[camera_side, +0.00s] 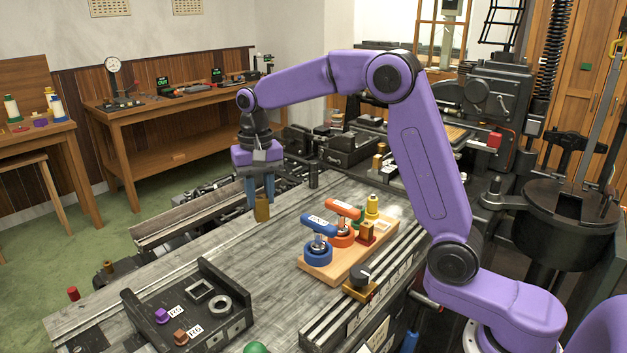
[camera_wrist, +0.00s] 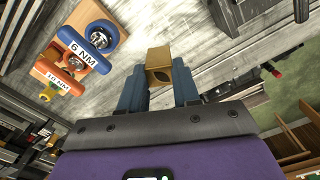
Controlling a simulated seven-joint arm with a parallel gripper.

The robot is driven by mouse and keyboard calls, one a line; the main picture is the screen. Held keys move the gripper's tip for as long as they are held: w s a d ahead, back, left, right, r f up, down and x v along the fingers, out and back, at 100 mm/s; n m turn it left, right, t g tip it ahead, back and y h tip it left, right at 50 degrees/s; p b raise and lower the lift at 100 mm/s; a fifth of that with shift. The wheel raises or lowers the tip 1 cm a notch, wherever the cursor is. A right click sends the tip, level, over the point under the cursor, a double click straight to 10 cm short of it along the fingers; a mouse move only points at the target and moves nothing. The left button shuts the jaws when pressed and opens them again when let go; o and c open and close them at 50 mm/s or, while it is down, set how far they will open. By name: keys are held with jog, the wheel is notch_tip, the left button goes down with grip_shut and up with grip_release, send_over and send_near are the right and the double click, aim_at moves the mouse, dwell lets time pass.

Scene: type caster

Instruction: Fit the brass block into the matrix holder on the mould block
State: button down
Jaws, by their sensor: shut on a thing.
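The brass block (camera_side: 262,209) is a small gold-coloured block, held above the grey bench top. My gripper (camera_side: 260,193) points down with its blue fingers shut on it. In the wrist view the brass block (camera_wrist: 159,62) sits between the two fingertips of my gripper (camera_wrist: 160,80), and its near face shows a dark rounded recess. I cannot tell for certain which dark fixture is the mould block or matrix holder. Black machine parts (camera_side: 345,148) stand behind and right of the gripper.
A wooden board (camera_side: 341,271) holds a blue-based tool (camera_side: 318,252), an orange-based tool (camera_side: 343,232) and brass pieces. A black tray (camera_side: 235,340) at front left holds a square frame, a ring and small labelled pieces. Bare bench lies between tray and board.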

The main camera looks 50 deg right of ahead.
jog(key=w+a+f+n, duration=0.1)
jog(key=a+n, duration=0.1)
jog(key=a, duration=0.6)
jog(key=a+f+n, duration=0.1)
jog(key=a+n, duration=0.2)
jog(key=a, duration=0.6)
jog(key=shift+w+f, duration=0.25)
jog(key=shift+w, duration=0.15)
jog(key=shift+d, duration=0.1)
jog(key=shift+f, duration=2.95)
jog(key=shift+f, duration=1.3)
jog(key=c, duration=0.7)
grip_release()
jog(key=shift+c, duration=0.2)
notch_tip(320, 180, up, 17)
jog(key=shift+r, duration=0.15)
